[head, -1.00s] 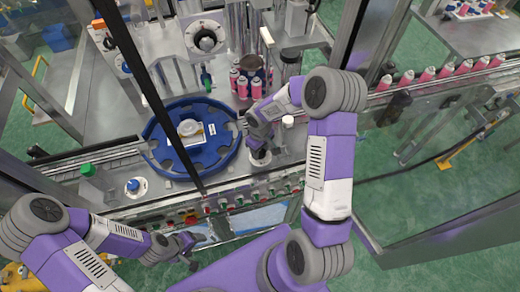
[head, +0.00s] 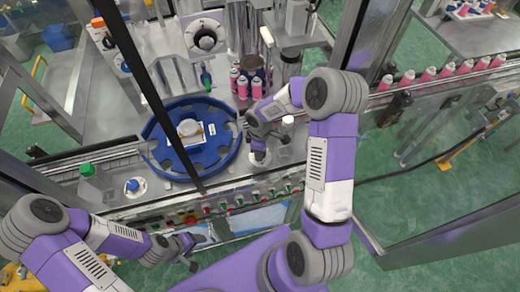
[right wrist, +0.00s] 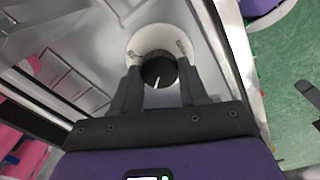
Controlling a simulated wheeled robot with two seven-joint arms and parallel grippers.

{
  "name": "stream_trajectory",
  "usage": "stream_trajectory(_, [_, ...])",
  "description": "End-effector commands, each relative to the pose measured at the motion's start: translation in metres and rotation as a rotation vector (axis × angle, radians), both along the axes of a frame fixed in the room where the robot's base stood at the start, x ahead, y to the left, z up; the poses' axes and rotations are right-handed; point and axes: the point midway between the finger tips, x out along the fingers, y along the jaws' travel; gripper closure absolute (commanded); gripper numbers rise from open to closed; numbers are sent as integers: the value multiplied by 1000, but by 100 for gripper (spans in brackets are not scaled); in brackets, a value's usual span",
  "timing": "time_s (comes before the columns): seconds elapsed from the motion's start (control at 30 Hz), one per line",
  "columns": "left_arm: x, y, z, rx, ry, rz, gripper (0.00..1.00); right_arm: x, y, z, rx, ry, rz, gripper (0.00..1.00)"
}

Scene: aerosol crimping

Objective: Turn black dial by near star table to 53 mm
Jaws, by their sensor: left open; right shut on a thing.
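The black dial (right wrist: 158,71) with a white pointer line sits on a round white base (right wrist: 147,37) in the right wrist view. My right gripper (right wrist: 160,73) has one finger on each side of the dial and is shut on it. In the head view my right gripper (head: 258,155) is at the machine deck, just right of the blue star table (head: 233,161), and hides the dial. No scale reading is legible. My left gripper (head: 191,252) is open and empty in front of the machine, low in the picture.
A row of buttons (head: 240,200) runs along the machine's front edge. A green-capped part (head: 87,170) and a blue-topped part (head: 132,186) stand left of the star table. Pink cans (head: 427,74) line the conveyor at right. A dark frame post crosses the star table.

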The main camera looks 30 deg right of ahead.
Motion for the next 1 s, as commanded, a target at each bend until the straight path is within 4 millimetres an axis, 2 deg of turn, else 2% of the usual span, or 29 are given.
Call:
stream_trajectory(0.5, [0,0,0,0,0,0,31,1,0,1,-2,-2,24,87])
stream_trajectory(0.53, [0,0,0,0,0,0,31,1,0,1,-2,-2,24,53])
stream_trajectory(0.67, [0,0,0,0,0,0,31,1,0,1,-1,-2,23,34])
stream_trajectory(0.7, [0,0,0,0,0,0,31,1,0,1,-1,-2,23,31])
stream_trajectory(1.0, [0,0,0,0,0,0,31,1,0,3,0,-2,21,31])
